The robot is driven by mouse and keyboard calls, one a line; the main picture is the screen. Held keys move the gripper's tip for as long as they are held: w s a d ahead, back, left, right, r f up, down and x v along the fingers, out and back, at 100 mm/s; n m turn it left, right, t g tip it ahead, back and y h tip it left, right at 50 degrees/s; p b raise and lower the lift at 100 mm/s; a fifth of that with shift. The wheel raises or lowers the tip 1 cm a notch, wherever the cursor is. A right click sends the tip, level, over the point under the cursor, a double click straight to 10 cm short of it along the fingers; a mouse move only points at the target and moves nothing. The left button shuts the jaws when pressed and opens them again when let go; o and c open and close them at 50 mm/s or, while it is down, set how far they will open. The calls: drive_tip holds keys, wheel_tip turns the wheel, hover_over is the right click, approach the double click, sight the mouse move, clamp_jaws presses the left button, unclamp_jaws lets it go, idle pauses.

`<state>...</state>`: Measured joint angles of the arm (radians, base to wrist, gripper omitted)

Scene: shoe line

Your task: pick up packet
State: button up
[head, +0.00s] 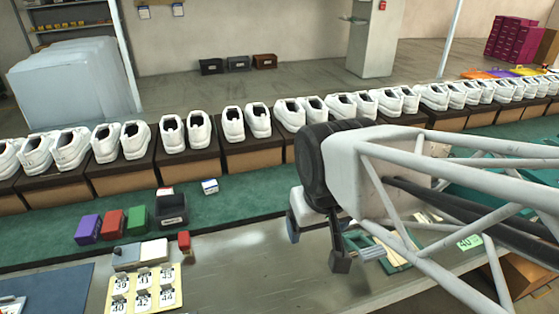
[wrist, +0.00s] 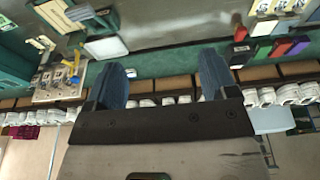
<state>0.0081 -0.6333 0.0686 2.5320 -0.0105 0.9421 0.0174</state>
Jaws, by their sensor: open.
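No thing is plainly marked as the packet, and I cannot tell which it is. A small white and blue item (head: 210,186) lies on the green strip, and a white and red one (head: 165,191) lies to its left. My gripper (head: 316,243) is over the front of the bench in the head view, to the right of both items and apart from them. It is open, with nothing between its blue-padded fingers in the wrist view (wrist: 163,78). A flat white item (wrist: 105,47) shows beyond the left finger there.
White shoes (head: 186,132) stand in a row on boxes behind the green strip. Purple (head: 88,228), red (head: 112,224) and green (head: 137,220) blocks and a black holder (head: 171,207) stand at left. A yellow numbered board (head: 143,290) lies in front. The bench between board and gripper is clear.

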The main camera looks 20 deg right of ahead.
drive_tip(key=shift+w, duration=0.1)
drive_tip(key=w+d+f+m, duration=0.1)
drive_tip(key=w+d+m, duration=0.25)
drive_tip(key=w, duration=0.75)
drive_tip(key=w+d+f+m+g, duration=0.1)
drive_tip(key=w+d+m, duration=0.25)
drive_tip(key=w, duration=0.75)
drive_tip(key=w+d+f+m, duration=0.15)
drive_tip(key=w+d, duration=0.25)
drive_tip(key=w, duration=0.7)
drive_tip(key=w+d+f+m, duration=0.2)
drive_tip(key=w+d+f, duration=0.3)
drive_tip(key=w+f, duration=0.2)
drive_tip(key=w+d+f+m+g, duration=0.1)
drive_tip(key=w+d+f+m, duration=0.2)
drive_tip(key=w+d+f, duration=0.3)
drive_tip(key=w+d+f+m, duration=0.3)
drive_tip(key=w+d+f, duration=0.3)
drive_tip(key=w+f, duration=0.3)
drive_tip(key=shift+f+m+g, duration=0.25)
drive_tip(key=shift+f+g, duration=0.05)
drive_tip(key=shift+f, duration=0.25)
drive_tip(key=shift+w+d+f, duration=0.2)
drive_tip(key=shift+f, duration=0.3)
drive_tip(key=shift+f, duration=0.15)
drive_tip(key=shift+f, duration=1.15)
